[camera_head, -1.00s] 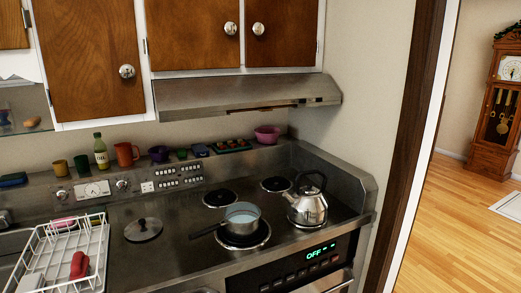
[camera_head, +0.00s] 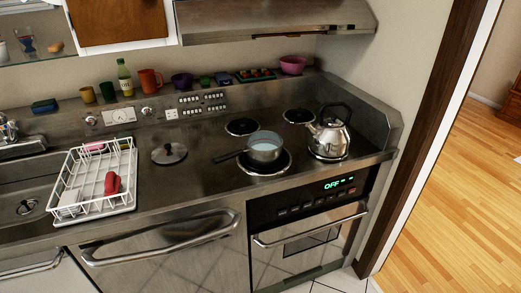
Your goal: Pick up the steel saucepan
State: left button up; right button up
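The steel saucepan (camera_head: 265,147) sits upright on the front left coil burner (camera_head: 264,165) of the hob. Its dark handle (camera_head: 229,155) points left over the bare steel top. It has no lid on, and a pale, bluish-white surface shows inside it. A round lid with a dark knob (camera_head: 169,153) lies on the counter to the left of the pan. Neither of my grippers is in view.
A steel kettle (camera_head: 329,136) stands close to the right of the saucepan. A white dish rack (camera_head: 97,182) with a red item (camera_head: 112,183) is at left. Cups and a bottle (camera_head: 125,77) line the back ledge. The range hood (camera_head: 275,20) hangs above. Counter between lid and handle is clear.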

aim_at(264, 148)
jog(key=j+u, duration=0.15)
jog(key=u, duration=0.3)
jog(key=i+j+u, duration=0.15)
jog(key=u, duration=0.35)
jog(key=i+j+u, duration=0.1)
jog(key=u, duration=0.35)
jog(key=i+u, duration=0.15)
jog(key=u, duration=0.3)
jog(key=i, duration=0.25)
jog(key=z, duration=1.6)
